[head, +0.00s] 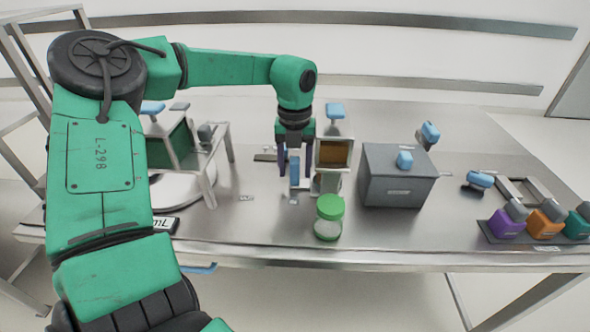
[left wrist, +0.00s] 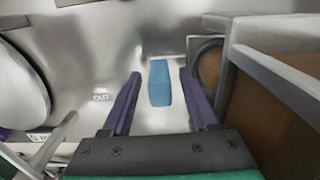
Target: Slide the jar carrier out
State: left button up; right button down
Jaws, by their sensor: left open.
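A blue block-shaped handle (head: 294,170) stands low over the table beside the small housing with the amber window (head: 334,152). My left gripper (head: 298,172) points down over this handle with its purple fingers apart. In the left wrist view the handle (left wrist: 160,83) lies between the open fingers (left wrist: 160,77), with a visible gap on each side. A metal piece with a round dark ring (left wrist: 207,65) sits right of the handle, partly under the housing; I take it for the jar carrier, but most of it is hidden. My right gripper is out of view.
A grey box (head: 398,176) with a blue knob stands right of the housing. A metal frame (head: 206,188) and a white round plate (head: 178,192) are at left. Purple, orange and teal blocks line the right edge. An "OUT" label (left wrist: 101,97) marks bare table left of the handle.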

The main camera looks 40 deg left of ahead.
pick_arm(q)
jog(key=shift+f, duration=0.5)
grip_shut()
jog(key=shift+r, duration=0.1)
dwell(1.0)
